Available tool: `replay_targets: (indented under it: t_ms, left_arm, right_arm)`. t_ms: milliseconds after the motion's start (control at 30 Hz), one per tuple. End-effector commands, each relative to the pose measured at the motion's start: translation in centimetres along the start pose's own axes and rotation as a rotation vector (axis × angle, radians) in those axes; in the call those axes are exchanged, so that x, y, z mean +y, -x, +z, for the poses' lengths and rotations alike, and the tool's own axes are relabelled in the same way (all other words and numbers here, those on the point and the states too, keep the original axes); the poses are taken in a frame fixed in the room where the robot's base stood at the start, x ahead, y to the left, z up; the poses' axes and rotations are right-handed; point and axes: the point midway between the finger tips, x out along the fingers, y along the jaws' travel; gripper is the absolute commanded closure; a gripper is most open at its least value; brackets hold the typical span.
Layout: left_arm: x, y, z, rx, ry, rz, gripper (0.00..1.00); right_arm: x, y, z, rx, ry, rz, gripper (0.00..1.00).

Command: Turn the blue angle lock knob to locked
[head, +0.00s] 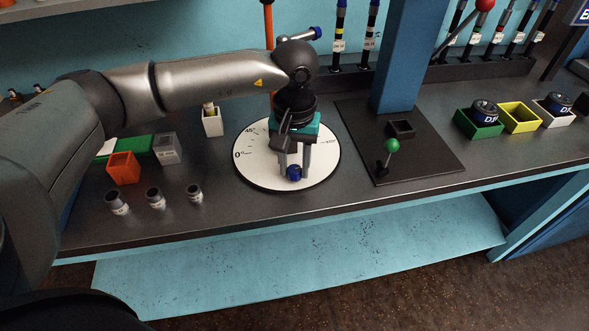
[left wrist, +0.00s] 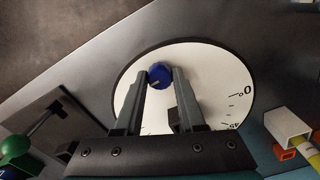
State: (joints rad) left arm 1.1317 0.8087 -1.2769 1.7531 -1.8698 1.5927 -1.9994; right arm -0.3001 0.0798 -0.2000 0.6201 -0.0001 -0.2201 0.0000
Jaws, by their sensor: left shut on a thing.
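The blue angle lock knob (head: 294,172) sits near the front edge of the white round dial (head: 262,174), which has angle marks such as 0 and 45. My left gripper (head: 292,174) reaches down over the dial with its fingers at the knob. In the left wrist view the knob (left wrist: 160,75) is between the fingertips (left wrist: 160,78), and the gripper is shut on it. A dark square block (left wrist: 174,118) stands on the dial behind the knob, partly hidden by the gripper. No lock marking on the knob is readable. My right gripper is not in view.
A black plate with a green-knobbed lever (head: 391,146) and a blue column (head: 405,60) stands right of the dial. Several small fittings (head: 155,197) and an orange bin (head: 123,168) are at left. Green (head: 478,124) and yellow (head: 518,118) bins are at right.

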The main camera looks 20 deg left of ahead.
Motion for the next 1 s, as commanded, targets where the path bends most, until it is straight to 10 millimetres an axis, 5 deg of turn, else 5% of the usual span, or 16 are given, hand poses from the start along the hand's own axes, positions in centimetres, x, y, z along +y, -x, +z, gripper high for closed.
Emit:
replay_targets:
  t_ms: [767, 800, 1000]
  left_arm:
    - [-0.01, 0.09, -0.05, 0.001, -0.096, 0.000, 1.00]
    - [-0.01, 0.09, -0.05, 0.001, -0.096, 0.000, 0.57]
    - [-0.01, 0.06, -0.03, 0.001, -0.095, 0.000, 0.34]
  right_arm:
    - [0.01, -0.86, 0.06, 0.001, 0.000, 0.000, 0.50]
    - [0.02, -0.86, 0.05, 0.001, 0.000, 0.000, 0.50]
    - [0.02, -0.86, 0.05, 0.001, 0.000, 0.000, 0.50]
